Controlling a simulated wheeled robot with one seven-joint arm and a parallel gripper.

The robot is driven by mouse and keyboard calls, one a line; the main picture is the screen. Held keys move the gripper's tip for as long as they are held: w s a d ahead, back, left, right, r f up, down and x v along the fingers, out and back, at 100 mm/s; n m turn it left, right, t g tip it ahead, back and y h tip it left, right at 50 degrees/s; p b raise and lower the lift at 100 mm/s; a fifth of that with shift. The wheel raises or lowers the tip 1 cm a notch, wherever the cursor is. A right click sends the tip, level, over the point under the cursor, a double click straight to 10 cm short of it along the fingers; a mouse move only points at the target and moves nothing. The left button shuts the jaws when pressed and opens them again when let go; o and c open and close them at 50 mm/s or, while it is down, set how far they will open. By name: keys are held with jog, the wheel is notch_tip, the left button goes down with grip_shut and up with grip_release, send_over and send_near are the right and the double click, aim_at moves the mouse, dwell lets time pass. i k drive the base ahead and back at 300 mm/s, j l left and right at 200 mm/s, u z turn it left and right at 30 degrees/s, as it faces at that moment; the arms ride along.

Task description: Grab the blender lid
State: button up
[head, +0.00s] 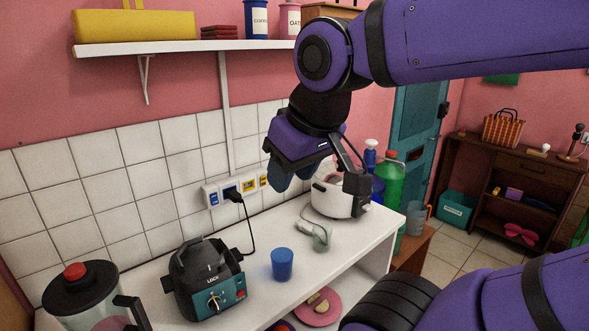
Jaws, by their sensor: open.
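The blender lid (80,282) is dark with a red knob, at the lower left. It sits on a clear jug (92,315) with a black handle, partly cut off by the picture's edge. A black and teal appliance with a dial (208,282) stands to its right, apart from the jug. My gripper (291,180) points down above the counter's far half, well right of and beyond the lid.
A cord runs from the appliance to the wall sockets (238,188). A shelf (180,46) hangs above. Bottles, including a green one (390,180), stand at the right.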

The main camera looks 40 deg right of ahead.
aim_at(61, 297)
jog(key=j+u, duration=0.25)
jog(key=j, duration=0.4)
jog(key=i+j+u, duration=0.2)
jog(key=j, duration=0.5)
jog(key=k, duration=0.1)
